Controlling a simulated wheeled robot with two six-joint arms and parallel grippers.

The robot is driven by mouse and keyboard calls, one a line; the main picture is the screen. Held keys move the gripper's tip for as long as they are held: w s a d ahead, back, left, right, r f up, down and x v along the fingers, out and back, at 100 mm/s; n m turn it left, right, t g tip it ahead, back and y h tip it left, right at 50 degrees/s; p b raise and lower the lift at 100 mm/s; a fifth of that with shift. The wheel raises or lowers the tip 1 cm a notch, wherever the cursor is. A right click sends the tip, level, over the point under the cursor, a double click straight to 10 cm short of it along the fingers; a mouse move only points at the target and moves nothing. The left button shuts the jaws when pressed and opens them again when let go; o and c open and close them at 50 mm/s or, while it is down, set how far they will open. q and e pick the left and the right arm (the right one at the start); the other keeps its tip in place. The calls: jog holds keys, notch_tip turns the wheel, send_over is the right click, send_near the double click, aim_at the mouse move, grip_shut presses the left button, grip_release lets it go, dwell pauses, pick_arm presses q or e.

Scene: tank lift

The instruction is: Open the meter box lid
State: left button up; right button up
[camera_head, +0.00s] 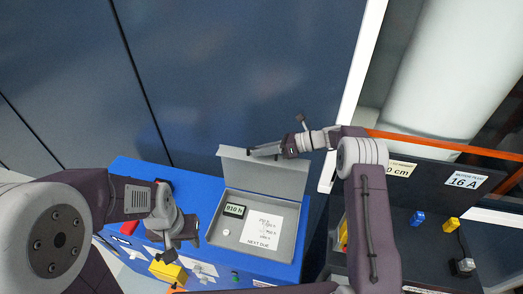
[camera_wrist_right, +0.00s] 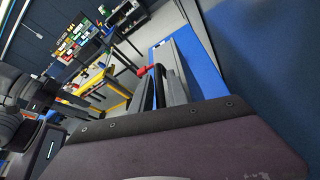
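The meter box (camera_head: 211,236) is a shallow grey tray on a blue cabinet. Its grey lid (camera_head: 268,177) stands raised along the back edge, so the inside shows: a small display reading 910 h and a white paper card marked NEXT DUE. My right gripper (camera_head: 262,151) is at the top edge of the raised lid, and its fingers point left; contact is unclear. Its fingers also show in the right wrist view (camera_wrist_right: 160,88), close together. My left gripper (camera_head: 170,255) hangs over the front left of the cabinet, left of the box; its fingers are small and partly dark.
The blue cabinet (camera_head: 128,172) carries a yellow block (camera_head: 167,271) and a red item (camera_head: 128,228) at left. A tall blue wall (camera_head: 240,70) stands close behind. A dark bench with blue (camera_head: 417,218) and yellow (camera_head: 451,225) parts stands at right, with a 16 A sign.

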jog(key=shift+d, duration=0.35)
jog(key=b+v, duration=0.3)
jog(key=v, duration=0.5)
jog(key=shift+s+d+r, duration=0.1)
jog(key=shift+d+r, duration=0.05)
jog(key=shift+d, duration=0.05)
jog(key=shift+a, duration=0.1)
